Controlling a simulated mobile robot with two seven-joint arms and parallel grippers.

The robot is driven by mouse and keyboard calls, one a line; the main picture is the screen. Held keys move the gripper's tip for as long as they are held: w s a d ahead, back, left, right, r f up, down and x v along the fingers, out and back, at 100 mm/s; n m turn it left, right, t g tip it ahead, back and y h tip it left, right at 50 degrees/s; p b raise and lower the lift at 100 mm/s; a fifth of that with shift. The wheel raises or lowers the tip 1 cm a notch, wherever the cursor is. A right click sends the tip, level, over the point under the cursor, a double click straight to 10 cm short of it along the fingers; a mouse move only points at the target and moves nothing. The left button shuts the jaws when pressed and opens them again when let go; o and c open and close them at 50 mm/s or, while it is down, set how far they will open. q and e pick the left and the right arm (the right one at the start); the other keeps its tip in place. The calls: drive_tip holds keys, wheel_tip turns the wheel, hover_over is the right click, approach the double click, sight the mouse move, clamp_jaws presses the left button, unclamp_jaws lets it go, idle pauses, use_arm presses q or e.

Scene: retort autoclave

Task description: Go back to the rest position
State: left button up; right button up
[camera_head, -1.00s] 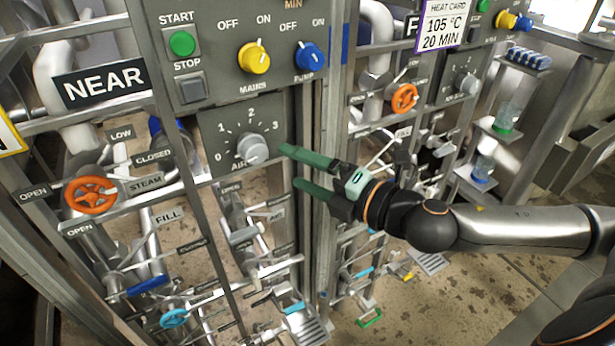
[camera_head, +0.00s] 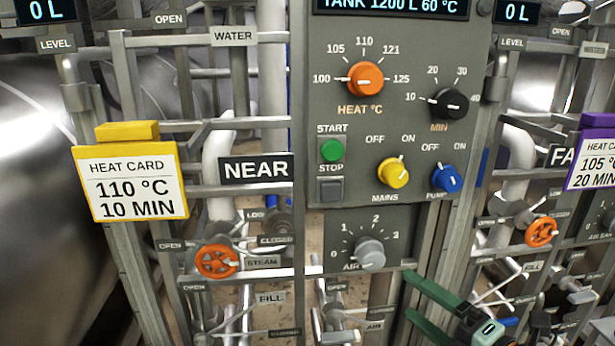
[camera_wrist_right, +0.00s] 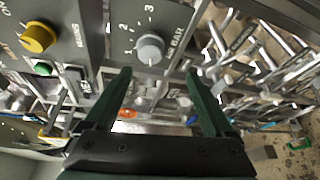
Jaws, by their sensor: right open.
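My right gripper (camera_head: 406,293) is open and empty, with green fingers. It is low in the head view, below and right of the grey air knob (camera_head: 370,252), and apart from it. In the right wrist view the open fingers (camera_wrist_right: 158,72) have nothing between them, and the air knob (camera_wrist_right: 150,48) shows beyond their tips. My left gripper is not in view.
The near control panel (camera_head: 330,105) carries an orange heat knob (camera_head: 365,79), a black minute knob (camera_head: 449,103), a yellow mains knob (camera_head: 393,172) and a blue pump knob (camera_head: 446,178). An orange steam wheel (camera_head: 216,261) and pipes flank it. A yellow heat card (camera_head: 130,180) hangs left.

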wheel_tip(320, 180, down, 18)
drive_tip(key=s+m+g+h, duration=0.1)
drive_tip(key=m+g+h, duration=0.1)
drive_tip(key=m, duration=0.9)
drive_tip(key=s+a+f+m+g+h, duration=0.1)
drive_tip(key=s+f+m+g, duration=0.1)
drive_tip(key=s+f+m, duration=0.3)
drive_tip(key=s+a+f+m+g+h, duration=0.1)
drive_tip(key=s+f+m, duration=0.5)
drive_tip(key=f, duration=0.8)
drive_tip(key=s+a+g, duration=0.1)
drive_tip(key=s, duration=0.2)
drive_tip(key=shift+s+a+f, duration=0.2)
drive_tip(key=shift+a+f, duration=0.05)
